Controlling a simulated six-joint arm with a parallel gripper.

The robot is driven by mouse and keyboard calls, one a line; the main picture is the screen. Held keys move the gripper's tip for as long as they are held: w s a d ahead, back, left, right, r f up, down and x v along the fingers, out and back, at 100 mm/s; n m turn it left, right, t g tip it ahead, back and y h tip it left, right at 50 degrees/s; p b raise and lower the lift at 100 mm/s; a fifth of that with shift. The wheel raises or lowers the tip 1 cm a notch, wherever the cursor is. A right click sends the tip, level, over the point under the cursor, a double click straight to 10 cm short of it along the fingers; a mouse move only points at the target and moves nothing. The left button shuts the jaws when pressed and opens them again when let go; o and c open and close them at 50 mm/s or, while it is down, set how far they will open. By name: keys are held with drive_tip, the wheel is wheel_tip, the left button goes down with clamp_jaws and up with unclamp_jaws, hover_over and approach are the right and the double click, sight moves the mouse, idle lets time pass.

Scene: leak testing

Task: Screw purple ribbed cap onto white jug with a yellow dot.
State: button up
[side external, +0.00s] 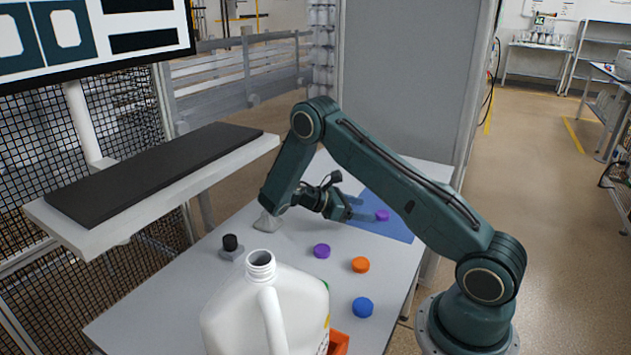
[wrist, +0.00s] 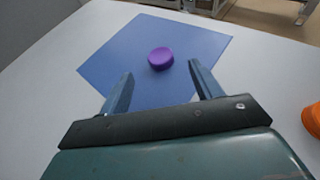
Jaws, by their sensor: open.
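A purple cap (side external: 382,215) lies on a blue mat (side external: 398,230). In the wrist view this cap (wrist: 161,58) lies on the mat (wrist: 110,62), just beyond and between my fingertips. My gripper (side external: 362,213) is open and empty, low over the mat, and its two fingers (wrist: 158,80) point toward the cap. A second purple cap (side external: 321,251) lies on the bare table. The white jug (side external: 250,315) stands upright at the front with an open threaded neck. A yellow mark shows at its right edge, partly turned away. Ribbing is too small to tell.
An orange cap (side external: 360,265) and a blue cap (side external: 362,307) lie on the grey table (side external: 185,290). A small black-topped block (side external: 231,246) stands left of the caps. An orange container (side external: 339,343) and something green are partly hidden by the jug. A shelf (side external: 150,180) overhangs the left side.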

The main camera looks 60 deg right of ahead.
sight(382, 213)
drive_tip(key=shift+x, duration=2.8)
drive_tip(key=c, duration=1.1)
drive_tip(key=shift+r, duration=5)
drive_tip(key=shift+w, duration=0.15)
